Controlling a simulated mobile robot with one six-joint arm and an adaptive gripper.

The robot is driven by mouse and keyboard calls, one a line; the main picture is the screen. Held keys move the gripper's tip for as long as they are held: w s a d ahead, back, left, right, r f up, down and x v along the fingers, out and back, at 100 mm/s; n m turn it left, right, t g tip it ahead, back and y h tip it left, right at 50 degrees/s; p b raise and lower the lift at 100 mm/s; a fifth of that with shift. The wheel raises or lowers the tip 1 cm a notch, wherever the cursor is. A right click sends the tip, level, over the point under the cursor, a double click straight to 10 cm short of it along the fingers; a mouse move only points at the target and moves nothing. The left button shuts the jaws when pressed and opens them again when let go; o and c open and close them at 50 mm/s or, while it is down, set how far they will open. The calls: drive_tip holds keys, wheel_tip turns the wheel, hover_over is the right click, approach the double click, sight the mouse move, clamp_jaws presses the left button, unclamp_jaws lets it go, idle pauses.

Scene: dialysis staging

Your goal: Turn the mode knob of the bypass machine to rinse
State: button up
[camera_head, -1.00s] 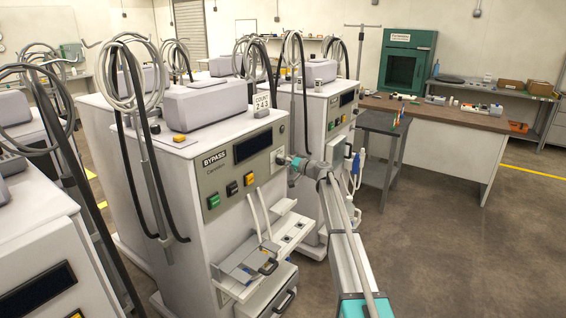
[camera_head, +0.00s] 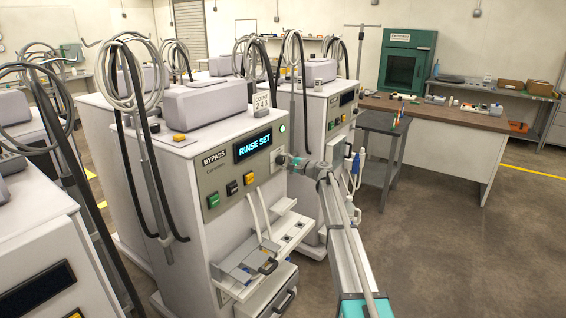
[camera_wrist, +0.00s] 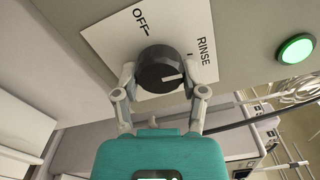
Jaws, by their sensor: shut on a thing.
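The bypass machine (camera_head: 160,200) is a white cabinet with a BYPASS label. Its display (camera_head: 252,145) is lit and reads RINSE SET. In the wrist view, the black mode knob (camera_wrist: 163,69) sits on a white plate (camera_wrist: 112,40) marked OFF and RINSE. My gripper (camera_wrist: 163,82) is shut on the knob, one finger on each side. In the head view, my gripper (camera_head: 290,162) is at the panel's right end and covers most of the knob. A round green lamp glows (camera_wrist: 296,48) on the panel.
Green, black and yellow buttons (camera_head: 232,188) sit left of the knob. A shelf with trays (camera_head: 262,258) juts out below. Another similar machine (camera_head: 318,110) stands close behind. Open floor (camera_head: 450,250) lies to the right.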

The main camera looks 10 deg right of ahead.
drive_tip(key=shift+w+m, duration=0.1)
drive_tip(key=shift+m, duration=0.4)
drive_tip(key=o, duration=1.1)
drive_tip(key=shift+o, duration=0.2)
drive_tip(key=shift+d, duration=0.1)
drive_tip(key=v, duration=1.2)
